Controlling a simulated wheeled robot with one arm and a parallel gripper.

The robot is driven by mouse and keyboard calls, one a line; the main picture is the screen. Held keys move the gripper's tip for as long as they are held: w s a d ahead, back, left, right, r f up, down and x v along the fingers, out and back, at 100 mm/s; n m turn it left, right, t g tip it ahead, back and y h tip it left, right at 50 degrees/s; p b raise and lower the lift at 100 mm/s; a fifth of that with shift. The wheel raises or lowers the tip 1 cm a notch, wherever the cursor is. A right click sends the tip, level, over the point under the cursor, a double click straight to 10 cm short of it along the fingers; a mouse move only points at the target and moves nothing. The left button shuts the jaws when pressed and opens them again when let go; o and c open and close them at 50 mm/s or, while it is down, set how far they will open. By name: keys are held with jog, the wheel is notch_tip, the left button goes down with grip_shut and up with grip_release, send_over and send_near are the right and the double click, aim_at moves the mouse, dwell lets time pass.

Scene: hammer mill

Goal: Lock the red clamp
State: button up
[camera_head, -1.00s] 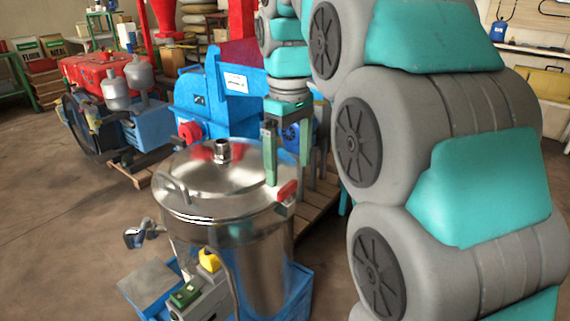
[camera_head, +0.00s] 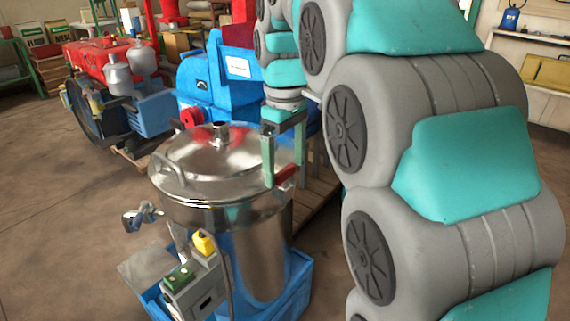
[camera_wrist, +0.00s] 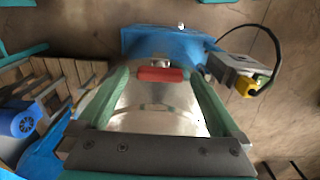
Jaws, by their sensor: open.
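The red clamp (camera_head: 288,177) sits on the rim at the right side of the shiny steel vessel (camera_head: 262,245). It also shows in the wrist view as a short red bar (camera_wrist: 160,75) at the vessel's edge. My gripper (camera_head: 284,176) is open, its two green fingers pointing down beside the rim. In the wrist view the clamp lies between the two fingertips, with a gap on each side. In the head view a finger partly hides the clamp. I cannot tell whether the fingers touch it. The steel lid lies on the vessel.
A control box (camera_head: 192,286) with a yellow switch stands at the vessel's front left, on a blue base (camera_head: 298,285). The blue mill (camera_head: 205,85) and a wooden pallet (camera_head: 322,187) are behind. A red engine (camera_head: 95,55) stands back left. Floor at left is clear.

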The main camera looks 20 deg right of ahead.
jog(key=shift+f, duration=0.35)
jog(key=c, duration=1.3)
